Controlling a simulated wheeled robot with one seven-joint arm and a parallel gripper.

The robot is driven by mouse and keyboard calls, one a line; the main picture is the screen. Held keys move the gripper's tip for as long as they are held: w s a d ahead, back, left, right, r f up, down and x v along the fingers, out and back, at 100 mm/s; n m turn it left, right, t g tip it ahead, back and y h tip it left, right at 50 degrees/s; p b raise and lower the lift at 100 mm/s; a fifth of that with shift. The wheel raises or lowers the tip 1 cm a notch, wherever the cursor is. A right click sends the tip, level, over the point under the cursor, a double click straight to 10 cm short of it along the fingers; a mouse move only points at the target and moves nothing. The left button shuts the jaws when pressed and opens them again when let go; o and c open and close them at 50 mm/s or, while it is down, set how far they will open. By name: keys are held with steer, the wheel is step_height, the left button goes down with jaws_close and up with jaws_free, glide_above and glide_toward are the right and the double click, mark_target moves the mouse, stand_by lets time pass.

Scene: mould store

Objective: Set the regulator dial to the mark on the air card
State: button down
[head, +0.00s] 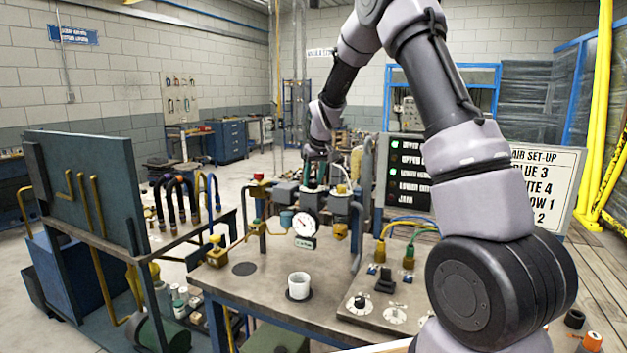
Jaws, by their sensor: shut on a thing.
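My gripper (316,178) points down at the regulator (312,200) on the bench, behind the round white gauge (305,224). It is shut at the top of the regulator, where the dial sits. The dial itself is mostly hidden by the fingers, so its setting cannot be read. The gauge has a red needle, too small to read exactly. The air card (548,185) stands at the right, headed "AIR SET-UP". My arm covers its left part; lines ending "LUE 3", "TE 4", "OW 1" and "2" show.
A dark panel (408,172) with green and red lamps stands behind the bench. A white cup (299,286) sits on the bench (262,290) in front. A plate with switches (385,305) lies at right. Pipes and hoses crowd the regulator; a rack (85,190) stands left.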

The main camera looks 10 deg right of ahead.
steer(key=m+h, duration=0.1)
steer(key=m, duration=0.3)
steer(key=m+h, duration=0.1)
steer(key=m, duration=0.1)
steer(key=shift+a+h, duration=0.25)
steer(key=shift+h, duration=0.05)
steer(key=m+h, duration=0.1)
steer(key=m, duration=0.2)
steer(key=m+g+h, duration=0.1)
steer(key=m, duration=0.2)
steer(key=shift+w+m, duration=0.1)
steer(key=shift+m, duration=0.2)
steer(key=shift+c, duration=2.1)
jaws_free()
steer(key=v, duration=1)
steer(key=shift+r, duration=0.4)
steer(key=shift+a, duration=0.15)
